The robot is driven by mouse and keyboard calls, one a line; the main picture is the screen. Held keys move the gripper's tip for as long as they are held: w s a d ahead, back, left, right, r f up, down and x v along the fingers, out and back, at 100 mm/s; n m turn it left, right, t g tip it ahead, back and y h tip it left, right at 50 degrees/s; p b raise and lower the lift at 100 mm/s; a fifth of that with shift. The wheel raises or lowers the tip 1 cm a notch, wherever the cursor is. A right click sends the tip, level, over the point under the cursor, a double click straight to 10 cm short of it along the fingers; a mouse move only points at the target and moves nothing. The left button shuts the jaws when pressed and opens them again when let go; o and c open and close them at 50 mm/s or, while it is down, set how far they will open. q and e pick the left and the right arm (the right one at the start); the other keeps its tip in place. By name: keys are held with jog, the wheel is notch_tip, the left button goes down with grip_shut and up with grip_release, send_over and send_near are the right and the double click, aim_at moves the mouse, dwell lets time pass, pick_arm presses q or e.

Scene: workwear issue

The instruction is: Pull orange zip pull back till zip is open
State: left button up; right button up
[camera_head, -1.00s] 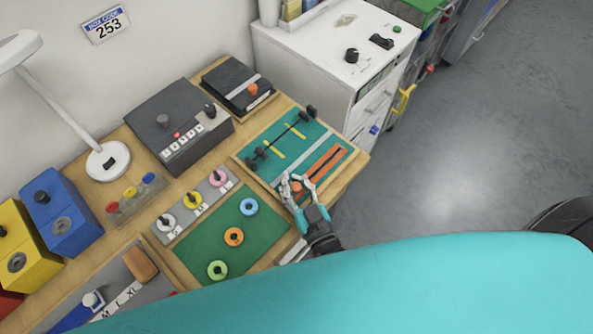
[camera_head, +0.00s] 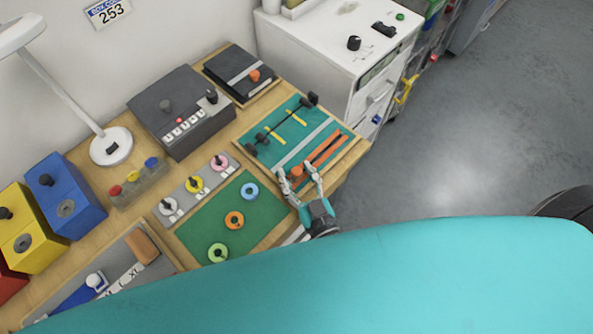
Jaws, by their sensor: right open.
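The teal zip board (camera_head: 286,134) lies at the right end of the wooden bench, with a slanted zip of orange strips (camera_head: 328,151) at its right side. The orange zip pull (camera_head: 297,171) shows as a small round knob at the near end of the strips. My right gripper (camera_head: 296,169) comes from the near side. Its two fingers are spread, one on each side of the pull; whether they touch it is too small to tell. The near end of the zip is partly hidden by the fingers. My left gripper is not in view.
A green mat (camera_head: 258,212) with three coloured rings lies left of my right gripper. A black rod with knobs (camera_head: 281,124) crosses the zip board behind the zip. A grey box (camera_head: 180,112) and a white cabinet (camera_head: 325,55) stand behind. Open floor lies to the right.

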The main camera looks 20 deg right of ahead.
jog(key=s+d, duration=0.1)
jog(key=s, duration=1)
jog(key=shift+s+d, duration=0.15)
jog(key=shift+d, duration=0.2)
